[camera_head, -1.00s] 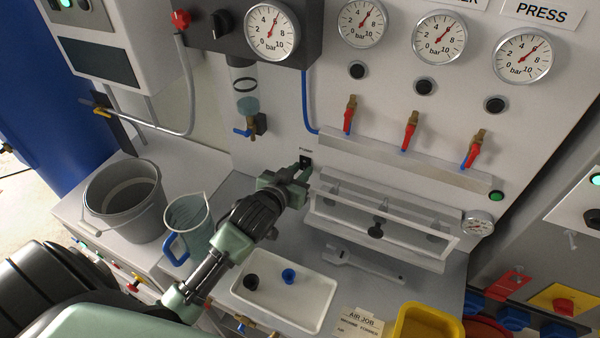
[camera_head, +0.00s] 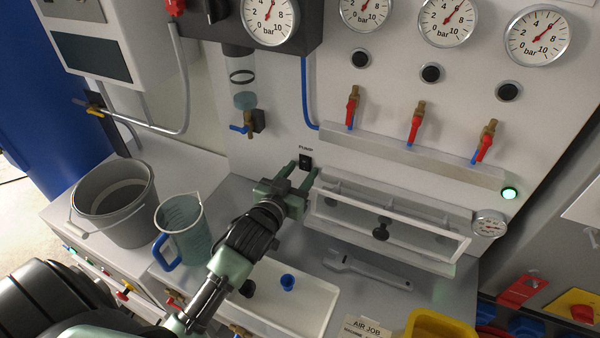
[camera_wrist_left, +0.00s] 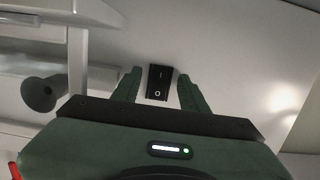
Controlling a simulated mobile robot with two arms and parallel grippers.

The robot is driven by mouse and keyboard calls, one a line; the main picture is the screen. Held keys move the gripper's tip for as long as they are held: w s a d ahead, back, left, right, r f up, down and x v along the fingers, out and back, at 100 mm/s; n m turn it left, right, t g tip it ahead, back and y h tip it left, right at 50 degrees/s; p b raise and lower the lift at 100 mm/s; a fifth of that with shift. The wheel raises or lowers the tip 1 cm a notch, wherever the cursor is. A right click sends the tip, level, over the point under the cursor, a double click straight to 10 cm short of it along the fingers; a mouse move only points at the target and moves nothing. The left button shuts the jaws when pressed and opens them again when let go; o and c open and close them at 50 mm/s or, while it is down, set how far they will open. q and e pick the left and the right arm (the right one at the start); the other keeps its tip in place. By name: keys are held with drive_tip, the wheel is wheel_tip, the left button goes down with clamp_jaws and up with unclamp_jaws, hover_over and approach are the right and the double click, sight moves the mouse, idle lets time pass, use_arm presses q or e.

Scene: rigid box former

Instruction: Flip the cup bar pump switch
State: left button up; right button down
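The pump switch (camera_head: 306,162) is a small black rocker on the light panel, under a "PUMP" label. In the left wrist view the switch (camera_wrist_left: 159,82) shows "I" and "O" marks and stands between my finger tips. My left gripper (camera_head: 302,172) is open, its two green fingers pointing at the panel just below the switch. In the wrist view my left gripper (camera_wrist_left: 160,88) holds nothing, and I cannot tell whether it touches the switch. A green lamp (camera_head: 510,193) at the panel's right is lit. My right gripper is not in view.
A clear-fronted box (camera_head: 390,228) with a black knob sits right of my gripper. A grey bucket (camera_head: 112,200) and a measuring jug (camera_head: 183,228) stand left. A white tray (camera_head: 315,305) and a wrench (camera_head: 368,270) lie below. Red-handled valves (camera_head: 415,125) line the panel above.

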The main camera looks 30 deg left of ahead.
use_arm(q)
drive_tip(key=s+r+b, duration=0.1)
drive_tip(key=s, duration=0.6)
drive_tip(key=shift+s+d, duration=0.2)
drive_tip(key=shift+s, duration=0.15)
